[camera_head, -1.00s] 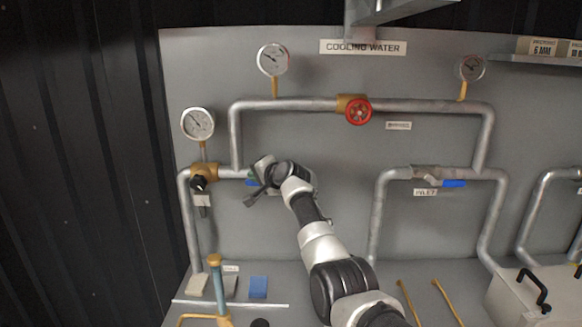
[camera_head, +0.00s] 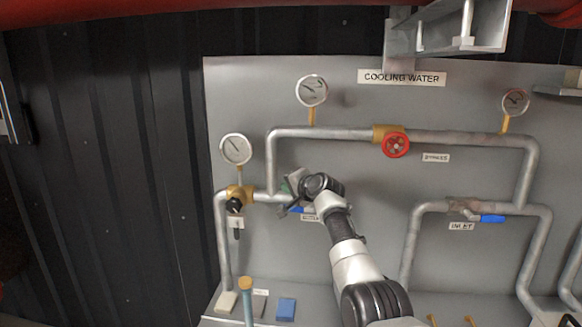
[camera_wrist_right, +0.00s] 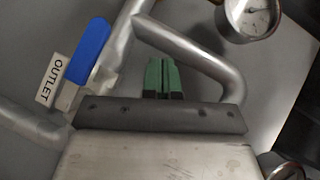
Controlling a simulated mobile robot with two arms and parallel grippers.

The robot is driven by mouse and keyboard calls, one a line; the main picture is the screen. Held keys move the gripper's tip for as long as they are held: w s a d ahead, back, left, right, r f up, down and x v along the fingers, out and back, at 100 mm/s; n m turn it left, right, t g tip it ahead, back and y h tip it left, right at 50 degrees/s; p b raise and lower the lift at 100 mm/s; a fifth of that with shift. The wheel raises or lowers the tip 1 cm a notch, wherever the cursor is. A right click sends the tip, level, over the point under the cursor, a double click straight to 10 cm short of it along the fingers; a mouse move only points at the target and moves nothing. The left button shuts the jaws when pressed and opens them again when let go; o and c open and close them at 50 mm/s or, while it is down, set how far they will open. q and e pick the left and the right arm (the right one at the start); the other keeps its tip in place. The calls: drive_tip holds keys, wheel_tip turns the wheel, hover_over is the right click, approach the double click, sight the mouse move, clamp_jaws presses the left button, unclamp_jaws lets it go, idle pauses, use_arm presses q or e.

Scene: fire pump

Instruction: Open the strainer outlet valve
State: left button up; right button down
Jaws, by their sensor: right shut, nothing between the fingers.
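The outlet valve's blue lever (camera_head: 299,209) shows in the head view just below my right gripper (camera_head: 287,190), partly covered by it. In the right wrist view the blue lever (camera_wrist_right: 88,50) lies roughly along its pipe, beside the white OUTLET label (camera_wrist_right: 51,80). My right gripper's green fingers (camera_wrist_right: 162,78) are shut together and empty. They are in front of the bent pipe, to the right of the lever in the wrist view and apart from it in the picture. The valve body is partly hidden behind the gripper mount. My left gripper is not in view.
A gauge (camera_head: 236,149) and a brass fitting with a black knob (camera_head: 236,204) are left of the gripper. The red bypass wheel (camera_head: 396,144) is above right. The inlet valve's blue lever (camera_head: 492,218) is at the right. A ledge below holds small blocks (camera_head: 286,309).

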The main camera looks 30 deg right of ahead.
drive_tip(key=s+a+r+b, duration=0.3)
drive_tip(key=s+r, duration=0.2)
drive_tip(key=r, duration=0.1)
drive_tip(key=shift+s+a, duration=0.35)
drive_tip(key=shift+a, duration=0.05)
